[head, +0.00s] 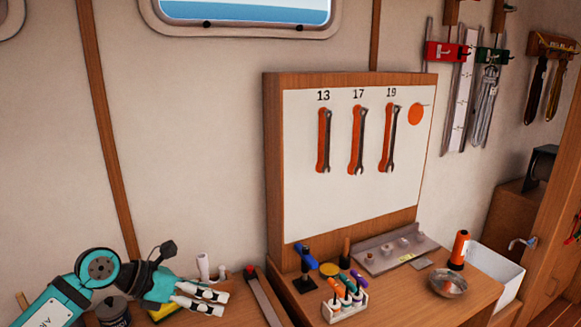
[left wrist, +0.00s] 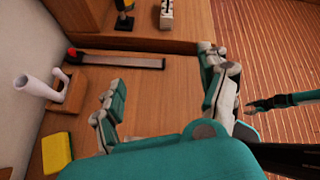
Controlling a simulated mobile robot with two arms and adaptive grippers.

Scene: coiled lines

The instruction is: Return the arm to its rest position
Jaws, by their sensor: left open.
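My left arm (head: 60,300) comes in from the lower left of the head view, teal and white with dark joints. My left gripper (head: 222,301) is over the wooden bench at the left, its two pale fingers apart. In the left wrist view the gripper (left wrist: 155,85) has its fingers spread wide with nothing between them, above bare bench top. My right gripper cannot be made out in the head view.
Rightward are a blue-topped tool (head: 305,268), a marker rack (head: 345,304), a metal bowl (head: 447,283) and a wrench board (head: 350,220).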

